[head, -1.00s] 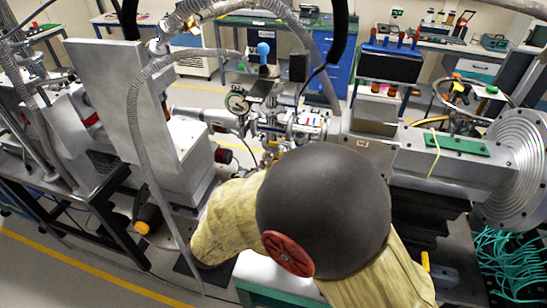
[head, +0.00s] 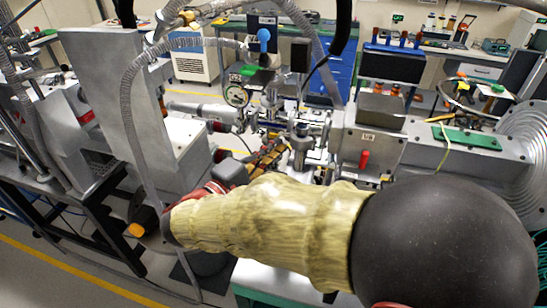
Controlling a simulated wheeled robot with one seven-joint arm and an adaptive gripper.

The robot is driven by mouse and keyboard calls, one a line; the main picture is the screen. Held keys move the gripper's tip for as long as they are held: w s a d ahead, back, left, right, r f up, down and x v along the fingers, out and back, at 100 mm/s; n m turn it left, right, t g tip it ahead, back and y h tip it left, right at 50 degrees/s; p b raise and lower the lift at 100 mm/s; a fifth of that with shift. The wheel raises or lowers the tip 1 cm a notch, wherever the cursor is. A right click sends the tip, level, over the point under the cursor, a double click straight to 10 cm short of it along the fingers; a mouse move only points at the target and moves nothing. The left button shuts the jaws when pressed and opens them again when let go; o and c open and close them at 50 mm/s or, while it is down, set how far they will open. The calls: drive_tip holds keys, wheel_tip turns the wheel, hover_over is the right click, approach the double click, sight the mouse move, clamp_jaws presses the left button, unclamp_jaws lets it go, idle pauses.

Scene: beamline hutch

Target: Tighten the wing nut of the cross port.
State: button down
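The metal cross port (head: 301,142) stands mid-picture in the head view, with steel flanges and a vertical cylinder. Its wing nut is too small or too hidden to make out. My gripper (head: 271,152), with yellow-and-black fingers, is just left of the cross port and points toward it. I cannot tell whether the fingers touch anything or how far apart they are. My yellow-sleeved arm covers the area below the port.
A round gauge (head: 236,95) and a grey flexible hose (head: 137,100) are left of the port. A tall metal plate (head: 108,90) rises at the left.

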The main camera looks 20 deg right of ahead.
drive_tip(key=m+y+b, duration=0.1)
drive_tip(key=m+b, duration=0.2)
drive_tip(key=b, duration=0.1)
drive_tip(key=m+y+b, duration=0.2)
drive_tip(key=m+b, duration=0.1)
drive_tip(key=b, duration=0.2)
drive_tip(key=shift+s+r, duration=0.1)
drive_tip(key=shift+r, duration=0.05)
drive_tip(key=shift+r+m+g, duration=0.1)
drive_tip(key=shift+m+g, duration=0.2)
drive_tip(key=shift+m, duration=0.1)
drive_tip(key=c, duration=2.1)
unclamp_jaws()
drive_tip(key=shift+r, duration=0.1)
drive_tip(key=v, duration=1.2)
drive_tip(key=shift+s+d, duration=0.1)
